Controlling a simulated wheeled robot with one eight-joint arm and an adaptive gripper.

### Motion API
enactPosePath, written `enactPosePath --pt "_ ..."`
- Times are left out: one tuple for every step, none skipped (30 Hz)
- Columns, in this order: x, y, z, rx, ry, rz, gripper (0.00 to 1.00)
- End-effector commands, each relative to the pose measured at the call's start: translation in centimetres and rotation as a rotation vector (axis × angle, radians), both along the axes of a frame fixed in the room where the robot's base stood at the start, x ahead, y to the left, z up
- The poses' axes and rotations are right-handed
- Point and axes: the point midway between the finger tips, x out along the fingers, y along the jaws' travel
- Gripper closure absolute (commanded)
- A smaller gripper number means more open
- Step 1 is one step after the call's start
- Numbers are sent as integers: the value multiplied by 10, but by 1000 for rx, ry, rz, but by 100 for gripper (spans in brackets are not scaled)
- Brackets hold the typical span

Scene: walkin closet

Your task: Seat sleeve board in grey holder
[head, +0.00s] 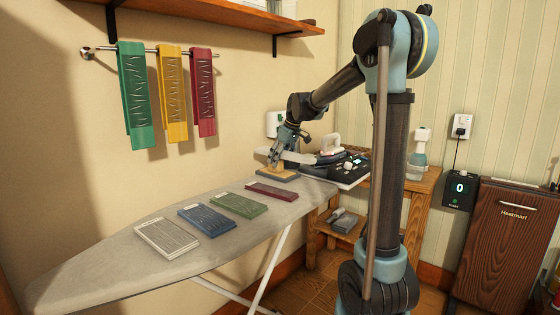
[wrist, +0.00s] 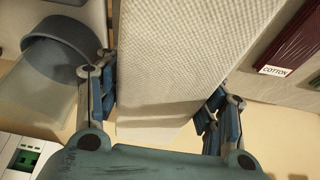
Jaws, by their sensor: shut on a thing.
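My gripper (head: 275,160) is low over the far end of the ironing board, above a yellow pad on a blue base (head: 278,174). It is shut on a pale board, which I take to be the sleeve board (head: 298,157); it sticks out to the right, roughly level. In the wrist view its cream woven cover (wrist: 175,65) lies between the two fingers (wrist: 163,108). I cannot pick out the grey holder for certain. A grey block with a slim piece on top (head: 346,222) sits on the low wooden shelf.
A black control panel (head: 345,168) and an iron (head: 331,150) stand just to the right. Three cloths hang from the wall rail. In the wrist view a dark grey round thing (wrist: 60,45) is at upper left.

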Motion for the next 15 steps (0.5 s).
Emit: enactPosePath --pt "0 0 0 0 0 0 81" --pt "0 0 0 0 0 0 81" --pt "0 0 0 0 0 0 81" --pt "0 1 0 0 0 0 81" --pt "0 1 0 0 0 1 81" --pt "0 1 0 0 0 1 81" --pt "0 1 0 0 0 1 81" --pt "0 1 0 0 0 1 81" --pt "0 1 0 0 0 1 81" --pt "0 1 0 0 0 1 31" --pt "0 1 0 0 0 1 24" --pt "0 1 0 0 0 1 15" --pt "0 1 0 0 0 1 14" --pt "0 1 0 0 0 1 14" --pt "0 1 0 0 0 1 14"
